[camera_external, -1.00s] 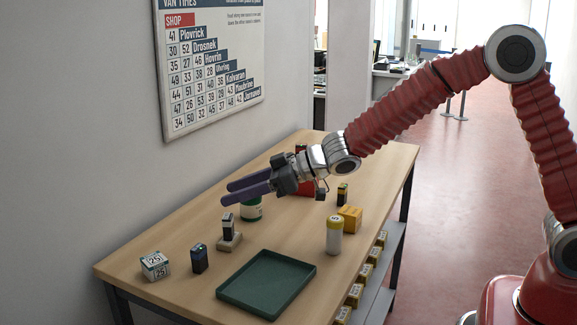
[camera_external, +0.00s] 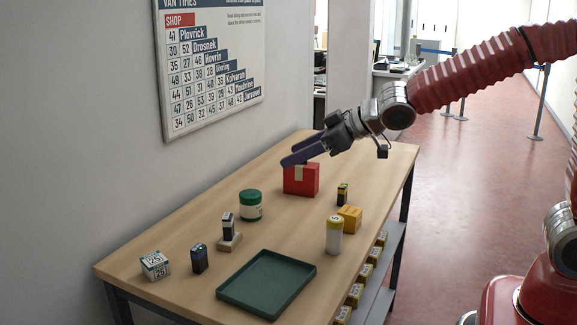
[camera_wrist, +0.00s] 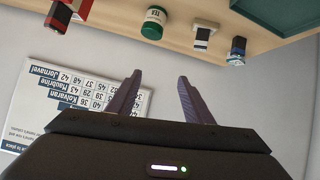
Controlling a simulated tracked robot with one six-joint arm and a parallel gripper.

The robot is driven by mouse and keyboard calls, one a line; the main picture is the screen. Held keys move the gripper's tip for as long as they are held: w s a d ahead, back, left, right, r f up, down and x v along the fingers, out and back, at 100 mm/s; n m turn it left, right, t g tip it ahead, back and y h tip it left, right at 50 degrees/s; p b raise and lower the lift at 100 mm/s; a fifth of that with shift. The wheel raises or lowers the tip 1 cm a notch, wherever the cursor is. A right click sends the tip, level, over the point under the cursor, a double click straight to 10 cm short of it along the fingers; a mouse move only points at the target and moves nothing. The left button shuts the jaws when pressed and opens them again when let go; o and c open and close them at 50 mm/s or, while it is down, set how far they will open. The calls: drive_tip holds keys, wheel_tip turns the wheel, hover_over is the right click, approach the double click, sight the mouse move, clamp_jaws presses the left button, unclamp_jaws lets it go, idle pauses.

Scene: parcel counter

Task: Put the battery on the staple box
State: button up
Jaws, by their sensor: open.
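My gripper (camera_external: 290,156) is open and empty, in the air above the far part of the table near the red box; its parted fingers also show in the wrist view (camera_wrist: 159,77). A small black and gold block (camera_external: 342,194), which looks like the battery, stands upright to the right of the red box. A dark block with a bluish top (camera_external: 199,258) stands at the near left; I cannot tell for sure which block is the battery. The white box marked 25 (camera_external: 155,265) at the near left corner may be the staple box; a yellow box (camera_external: 350,219) sits at the right edge.
A red box (camera_external: 301,181), a green jar (camera_external: 251,205), a black and white piece on a pale base (camera_external: 229,232) and a yellow-topped cylinder (camera_external: 334,236) stand on the table. The green tray (camera_external: 228,296) is empty. Several yellow boxes line the lower shelf. A wall board hangs behind.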

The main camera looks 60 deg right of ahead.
drive_tip(key=s+f+m+g, duration=0.1)
drive_tip(key=s+g, duration=0.5)
drive_tip(key=s, duration=2.8)
drive_tip(key=shift+d+f+m, duration=0.3)
drive_tip(key=shift+d+f, duration=0.1)
drive_tip(key=shift+f, duration=0.2)
drive_tip(key=shift+o, duration=0.3)
